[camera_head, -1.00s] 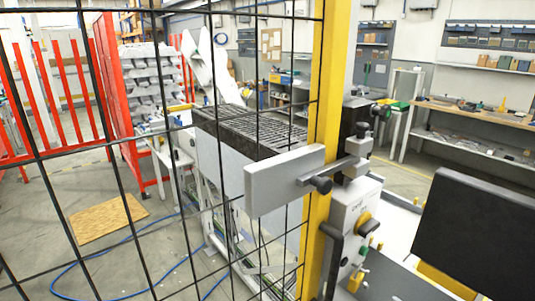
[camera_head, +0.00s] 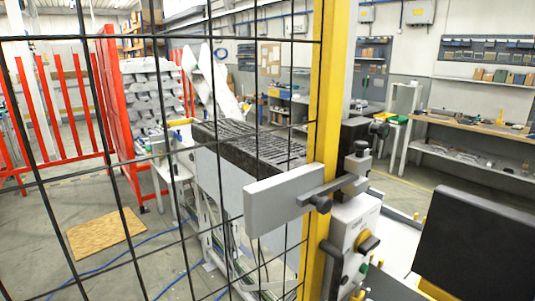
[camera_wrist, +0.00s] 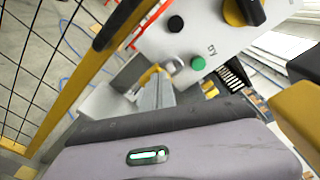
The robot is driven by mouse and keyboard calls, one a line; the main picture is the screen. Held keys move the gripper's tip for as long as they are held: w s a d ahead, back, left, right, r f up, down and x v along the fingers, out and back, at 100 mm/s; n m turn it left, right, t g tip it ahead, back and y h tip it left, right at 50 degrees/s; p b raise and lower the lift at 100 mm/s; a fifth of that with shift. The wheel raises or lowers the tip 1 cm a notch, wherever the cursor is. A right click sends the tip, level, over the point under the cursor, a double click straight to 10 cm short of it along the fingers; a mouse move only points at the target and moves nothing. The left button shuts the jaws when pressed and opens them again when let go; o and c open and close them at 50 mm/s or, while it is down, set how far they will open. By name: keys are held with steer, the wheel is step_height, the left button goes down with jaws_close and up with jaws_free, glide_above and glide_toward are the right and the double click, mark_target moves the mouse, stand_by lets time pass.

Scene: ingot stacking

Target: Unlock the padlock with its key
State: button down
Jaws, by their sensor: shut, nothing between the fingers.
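A small brass-yellow piece (camera_wrist: 150,76), perhaps the padlock or its key, shows beside the lower edge of the control box in the wrist view. The grey body with a green light fills the bottom of the wrist view. My gripper (camera_wrist: 158,94) appears beyond it as silver fingers, shut and empty, close to the yellow piece. I cannot tell whether they touch. My gripper does not clearly show in the head view.
The control box (camera_head: 352,232) with a yellow-black switch (camera_wrist: 243,10), a black button (camera_wrist: 176,24) and a green button (camera_wrist: 198,63) is on the yellow post (camera_head: 322,110). A mesh fence (camera_head: 205,95) and a grey plate latch (camera_head: 280,203) stand close by.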

steer(key=shift+w+d+f+b, duration=0.25)
steer(key=shift+f+b, duration=0.3)
steer(key=shift+b, duration=0.25)
stand_by(0.7)
steer(key=shift+s+a+f+b, duration=0.25)
steer(key=shift+f+b, duration=0.2)
steer(key=shift+b, duration=2.05)
steer(key=shift+a, duration=0.15)
steer(key=v, duration=0.6)
steer(key=shift+d+f, duration=0.3)
steer(key=shift+d, duration=0.1)
steer(key=shift+w, duration=0.2)
